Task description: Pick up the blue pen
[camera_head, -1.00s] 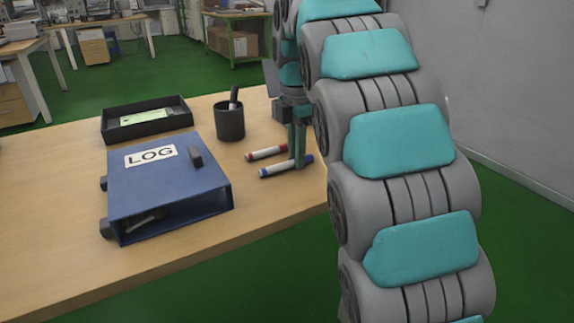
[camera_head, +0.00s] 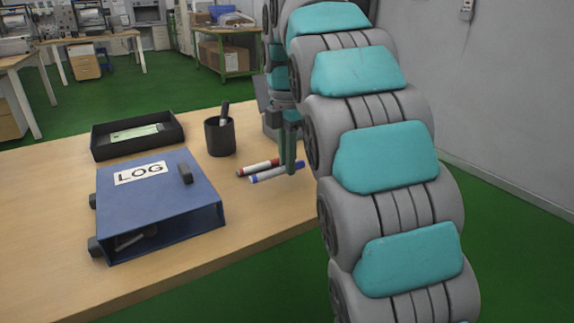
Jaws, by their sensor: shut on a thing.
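The blue pen (camera_head: 270,174) is a white marker with blue ends, near the table's right side in the head view. My gripper (camera_head: 290,170) points down and is shut on it near its right part. The pen looks slightly raised from the table, lying roughly level. A red-and-white pen (camera_head: 256,168) lies just behind it, close to my gripper's fingers. The fingers hide part of both pens.
A black pen cup (camera_head: 220,138) holding a dark pen stands behind the pens. A blue LOG binder (camera_head: 160,205) lies to the left. A black tray (camera_head: 138,134) with a green-and-white item sits behind the binder. The wooden table (camera_head: 50,230) is clear at the left front.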

